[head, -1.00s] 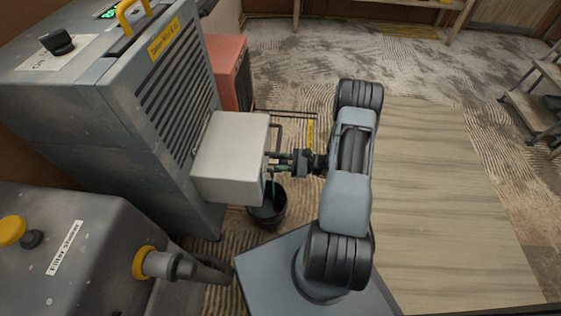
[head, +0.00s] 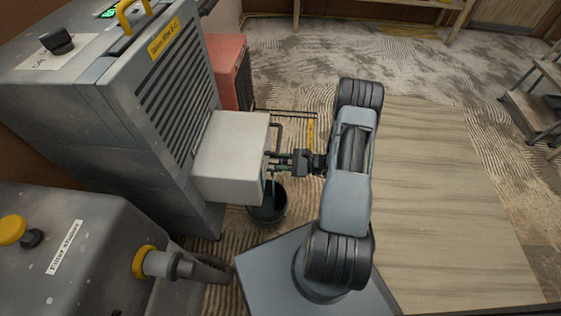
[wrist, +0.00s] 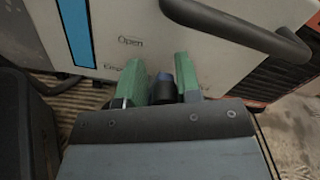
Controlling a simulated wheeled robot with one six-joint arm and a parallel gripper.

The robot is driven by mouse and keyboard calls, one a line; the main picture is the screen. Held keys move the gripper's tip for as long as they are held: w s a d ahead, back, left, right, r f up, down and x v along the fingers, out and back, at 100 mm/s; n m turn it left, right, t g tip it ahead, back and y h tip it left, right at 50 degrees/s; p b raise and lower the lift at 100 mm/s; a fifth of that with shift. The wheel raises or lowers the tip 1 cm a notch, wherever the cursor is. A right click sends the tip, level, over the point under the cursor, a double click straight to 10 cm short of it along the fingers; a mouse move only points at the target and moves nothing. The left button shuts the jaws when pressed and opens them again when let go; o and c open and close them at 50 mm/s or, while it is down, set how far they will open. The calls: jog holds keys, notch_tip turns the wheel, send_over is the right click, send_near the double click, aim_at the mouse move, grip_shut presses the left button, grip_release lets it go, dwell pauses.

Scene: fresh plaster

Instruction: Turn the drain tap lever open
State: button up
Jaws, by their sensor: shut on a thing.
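The drain tap lever (wrist: 165,92) shows in the wrist view as a dark piece with a bluish top, between my green fingers. My gripper (wrist: 168,84) is shut on it, and it also shows in the head view (head: 281,164). The lever sits in front of a pale box (head: 232,150) on the side of a grey machine. In the wrist view the box face carries the word "Open" and a second label partly hidden by a finger. The tap's body is mostly hidden by my gripper, so the lever's exact angle cannot be told.
A dark bucket (head: 267,203) stands on the floor below the box. A dark curved pipe (wrist: 245,32) crosses close above my fingers in the wrist view. A grey unit labelled "Filter shower" (head: 75,250) stands at lower left.

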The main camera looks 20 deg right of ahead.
jog(key=shift+w+d, duration=0.1)
jog(key=o, duration=0.7)
jog(key=shift+o, duration=0.2)
jog(key=p+v, duration=0.2)
jog(key=v, duration=1.1)
jog(key=shift+s+d+p, duration=0.25)
jog(key=shift+p, duration=0.1)
